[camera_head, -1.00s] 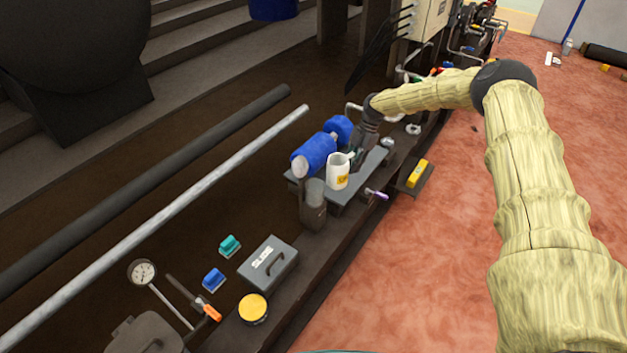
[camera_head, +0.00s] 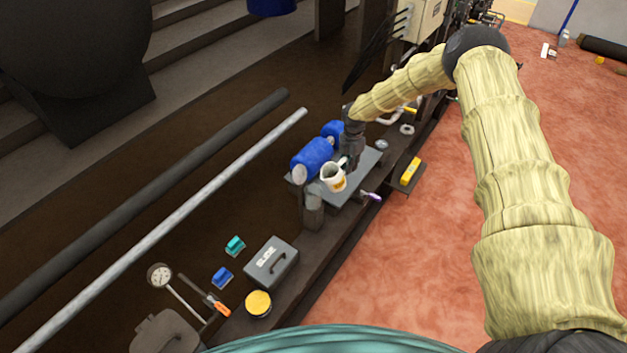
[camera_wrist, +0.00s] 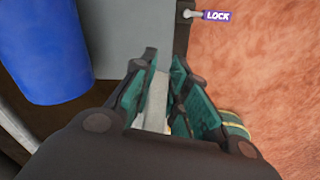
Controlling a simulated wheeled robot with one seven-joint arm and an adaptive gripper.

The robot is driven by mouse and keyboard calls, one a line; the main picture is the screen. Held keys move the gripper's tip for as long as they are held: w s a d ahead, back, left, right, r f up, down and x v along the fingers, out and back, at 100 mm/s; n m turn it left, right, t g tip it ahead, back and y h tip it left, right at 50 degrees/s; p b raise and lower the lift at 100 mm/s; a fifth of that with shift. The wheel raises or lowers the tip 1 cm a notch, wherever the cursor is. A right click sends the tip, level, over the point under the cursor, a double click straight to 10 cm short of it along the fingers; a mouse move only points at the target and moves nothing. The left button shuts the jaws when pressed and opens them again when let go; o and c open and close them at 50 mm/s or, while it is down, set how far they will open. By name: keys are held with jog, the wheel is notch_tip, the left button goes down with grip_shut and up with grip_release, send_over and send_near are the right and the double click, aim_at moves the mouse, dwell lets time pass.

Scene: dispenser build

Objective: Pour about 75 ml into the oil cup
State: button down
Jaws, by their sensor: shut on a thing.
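A white jug (camera_head: 334,183) with a yellow label is at the left end of the grey plate in the head view, tilted, with its open mouth showing. My gripper (camera_head: 346,162) is shut on its handle side. In the wrist view the teal finger pads (camera_wrist: 173,105) close around a pale strip, probably the jug's handle (camera_wrist: 155,100); the jug's body is mostly hidden. A dark grey cylinder (camera_head: 313,212) stands just below and left of the jug; I cannot tell whether it is the oil cup. No liquid stream can be made out.
A blue motor (camera_head: 312,157) lies behind the jug and also shows in the wrist view (camera_wrist: 45,50). A lever with a purple LOCK tag (camera_wrist: 216,16) sticks out at the plate's edge. A grey SLIDE box (camera_head: 271,264) and a yellow-lidded tin (camera_head: 258,303) stand nearer. Red floor is open at right.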

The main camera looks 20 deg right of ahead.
aim_at(343, 159)
jog(key=shift+s+a+r+h+p, duration=0.1)
jog(key=shift+a+r+h+p, duration=0.2)
jog(key=shift+r+p, duration=0.25)
jog(key=shift+s+a+r+h+p, duration=0.1)
jog(key=shift+a+r+h+p, duration=0.25)
jog(key=shift+p, duration=0.3)
jog(key=r+p, duration=0.1)
jog(key=a+r+h+p, duration=0.1)
jog(key=r+t+p, duration=0.1)
jog(key=shift+s+a+r+h, duration=0.25)
jog(key=shift+s+r+h, duration=0.05)
jog(key=shift+s+h, duration=0.05)
jog(key=shift+s+a+h+b, duration=0.1)
jog(key=shift+a+h+b, duration=0.1)
jog(key=shift+h+b, duration=0.15)
jog(key=shift+a+r+t+h+b, duration=0.2)
jog(key=shift+r+t+h+b, duration=0.2)
jog(key=shift+r, duration=0.15)
jog(key=shift+s+f+h+b, duration=0.1)
jog(key=shift+h+b, duration=0.15)
jog(key=shift+b, duration=0.3)
jog(key=shift+s+a+r+t+h+b, duration=0.1)
jog(key=shift+a+r+t+h+b, duration=0.3)
jog(key=shift+b, duration=0.7)
jog(key=shift+s+a+r+h+b, duration=0.1)
jog(key=shift+s+r+h+b, duration=0.05)
jog(key=shift+r+h+b, duration=0.45)
jog(key=shift+s+a+r+t+h+b, duration=0.1)
jog(key=shift+a+r+t+h+b, duration=0.1)
jog(key=shift+r+t+h+b, duration=0.15)
